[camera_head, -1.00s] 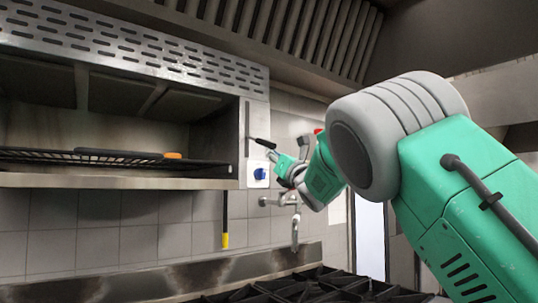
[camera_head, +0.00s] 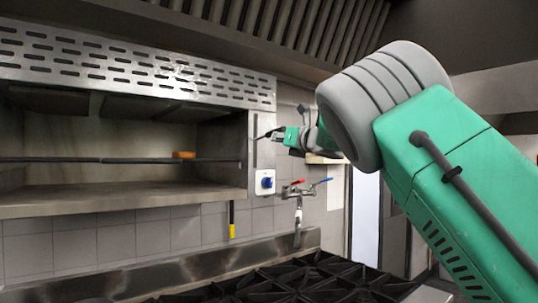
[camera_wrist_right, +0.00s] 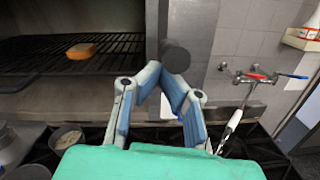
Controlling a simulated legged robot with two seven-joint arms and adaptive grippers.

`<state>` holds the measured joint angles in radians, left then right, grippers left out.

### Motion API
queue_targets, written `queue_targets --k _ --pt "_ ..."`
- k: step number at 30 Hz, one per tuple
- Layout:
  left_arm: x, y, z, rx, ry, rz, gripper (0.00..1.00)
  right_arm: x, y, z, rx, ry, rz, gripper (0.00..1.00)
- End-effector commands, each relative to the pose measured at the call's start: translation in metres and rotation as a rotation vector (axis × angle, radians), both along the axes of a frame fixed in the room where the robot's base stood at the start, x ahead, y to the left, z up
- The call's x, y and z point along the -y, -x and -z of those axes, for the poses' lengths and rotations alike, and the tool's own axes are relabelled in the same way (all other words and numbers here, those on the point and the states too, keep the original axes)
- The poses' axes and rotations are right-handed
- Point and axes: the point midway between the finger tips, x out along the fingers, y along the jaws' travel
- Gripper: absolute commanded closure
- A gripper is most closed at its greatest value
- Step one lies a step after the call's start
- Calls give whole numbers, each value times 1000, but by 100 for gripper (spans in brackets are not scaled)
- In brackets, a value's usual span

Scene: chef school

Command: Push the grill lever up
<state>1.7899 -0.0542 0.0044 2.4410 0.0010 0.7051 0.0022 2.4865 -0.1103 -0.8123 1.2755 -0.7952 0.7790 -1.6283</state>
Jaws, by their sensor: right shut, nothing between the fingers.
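The grill (camera_head: 150,82) is a steel open-fronted unit on the wall at the left. Its black lever (camera_head: 265,136) sticks out from the slot on the right side panel, above the blue knob (camera_head: 266,182). In the right wrist view the lever's dark round end (camera_wrist_right: 175,56) shows just above my fingertips. My right gripper (camera_head: 282,138) is shut and empty, right at the lever's end; in the wrist view its blue fingertips (camera_wrist_right: 163,76) meet under the lever. Whether they touch is hard to tell. The grill rack (camera_head: 95,160) sits about mid-height in the opening. My left gripper is out of view.
An orange-brown piece of bread (camera_wrist_right: 82,50) lies on the rack. A tap with red and blue handles (camera_head: 300,190) is on the wall below my right gripper. A black stove grate (camera_head: 310,275) lies below. A pot (camera_wrist_right: 66,138) is at the wrist view's lower left.

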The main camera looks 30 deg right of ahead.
Motion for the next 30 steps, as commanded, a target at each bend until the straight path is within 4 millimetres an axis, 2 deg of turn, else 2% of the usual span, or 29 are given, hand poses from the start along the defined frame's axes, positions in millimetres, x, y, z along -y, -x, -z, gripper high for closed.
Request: queue_targets --k 1,3,12,30 --pt "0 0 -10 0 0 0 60 0 -1 -7 0 -1 1 100" --pt "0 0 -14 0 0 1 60 -1 -1 -13 1 0 0 100" --pt "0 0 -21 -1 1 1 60 -9 -2 -35 3 4 -1 100" --pt "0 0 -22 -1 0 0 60 -8 0 -48 17 4 -3 100"
